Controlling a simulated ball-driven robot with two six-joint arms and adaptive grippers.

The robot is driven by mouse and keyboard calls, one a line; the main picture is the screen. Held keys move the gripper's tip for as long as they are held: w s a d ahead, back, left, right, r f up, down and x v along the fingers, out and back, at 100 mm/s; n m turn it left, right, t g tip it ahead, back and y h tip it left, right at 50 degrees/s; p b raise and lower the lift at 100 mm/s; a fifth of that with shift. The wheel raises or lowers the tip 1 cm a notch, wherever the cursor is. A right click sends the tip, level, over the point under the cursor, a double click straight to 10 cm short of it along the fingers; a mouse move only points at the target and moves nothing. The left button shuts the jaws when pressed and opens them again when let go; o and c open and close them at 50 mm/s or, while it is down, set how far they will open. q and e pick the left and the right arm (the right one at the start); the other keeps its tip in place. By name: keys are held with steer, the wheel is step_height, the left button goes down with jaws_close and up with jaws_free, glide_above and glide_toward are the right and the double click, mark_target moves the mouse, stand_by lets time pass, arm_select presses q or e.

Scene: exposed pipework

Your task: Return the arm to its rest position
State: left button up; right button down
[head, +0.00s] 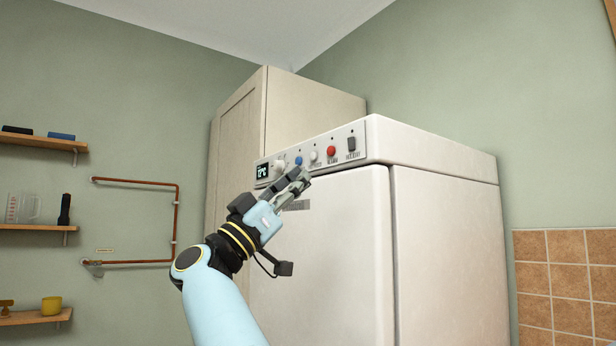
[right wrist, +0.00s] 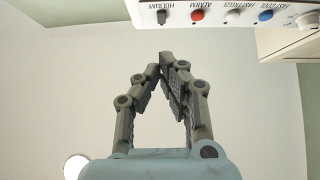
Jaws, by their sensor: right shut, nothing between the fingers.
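My right gripper (head: 302,178) is shut and empty, raised in front of the white fridge (head: 335,260), just below its control panel (head: 370,140). In the right wrist view its fingertips (right wrist: 163,62) meet in front of the plain white door (right wrist: 255,110). I cannot tell whether they touch the door. The panel also shows there, upside down, along the top (right wrist: 215,12). My right arm's blue link (head: 217,305) comes up from the bottom of the head view. My left gripper is not in view.
The panel carries a display (head: 262,172), a blue button (head: 298,161), a red button (head: 331,150) and a dark switch (head: 352,143). A tall cabinet (head: 285,105) stands behind. Copper pipe (head: 177,212) and shelves (head: 40,141) line the left wall. Brown tiles (head: 565,280) are at right.

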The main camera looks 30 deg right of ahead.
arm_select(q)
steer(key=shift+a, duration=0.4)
arm_select(e)
steer(key=shift+d+f, duration=0.1)
steer(key=shift+f, duration=0.05)
